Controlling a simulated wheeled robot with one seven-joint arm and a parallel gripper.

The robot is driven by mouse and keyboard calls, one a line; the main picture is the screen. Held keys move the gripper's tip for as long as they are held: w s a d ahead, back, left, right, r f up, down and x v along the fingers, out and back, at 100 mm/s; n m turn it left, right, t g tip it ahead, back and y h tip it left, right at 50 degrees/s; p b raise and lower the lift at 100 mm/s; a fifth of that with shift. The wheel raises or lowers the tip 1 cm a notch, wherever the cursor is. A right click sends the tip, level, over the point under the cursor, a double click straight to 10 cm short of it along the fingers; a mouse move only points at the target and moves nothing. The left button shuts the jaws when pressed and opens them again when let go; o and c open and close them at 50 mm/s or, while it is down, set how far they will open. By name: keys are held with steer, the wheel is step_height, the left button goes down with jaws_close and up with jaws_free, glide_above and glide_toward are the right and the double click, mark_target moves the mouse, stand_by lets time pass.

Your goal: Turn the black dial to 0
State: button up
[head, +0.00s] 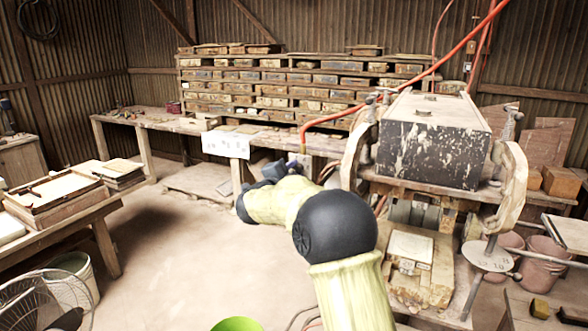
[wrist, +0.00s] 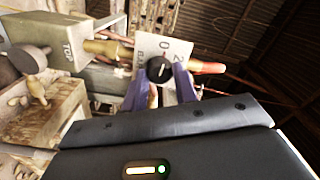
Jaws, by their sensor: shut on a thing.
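The black dial (wrist: 158,68) shows in the wrist view in front of a white plate (wrist: 172,46) with printed numbers. A 0 is at the plate's top and a 2 to the right; the left mark is too small to read surely. A light line on the dial points roughly up, towards the 0, but its exact setting is hard to tell. My gripper (wrist: 161,77) is shut on the dial, with one purple finger on each side. In the head view my gripper (head: 275,171) is at the arm's far end, and the dial is hidden or too small to make out.
A tile press with a large dark box (head: 435,140) stands on the right. A wooden bench (head: 140,115) and stacked tiles (head: 290,85) line the back. A table (head: 75,212) with trays is at left. The floor between is mostly clear.

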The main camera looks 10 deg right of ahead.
steer(key=shift+f+n, duration=0.15)
steer(key=shift+n, duration=0.45)
steer(key=o, duration=1)
steer(key=shift+c, duration=0.2)
steer(key=shift+s+a, duration=0.1)
steer(key=shift+a, duration=0.05)
steer(key=b+v, duration=0.6)
steer(key=v, duration=1.1)
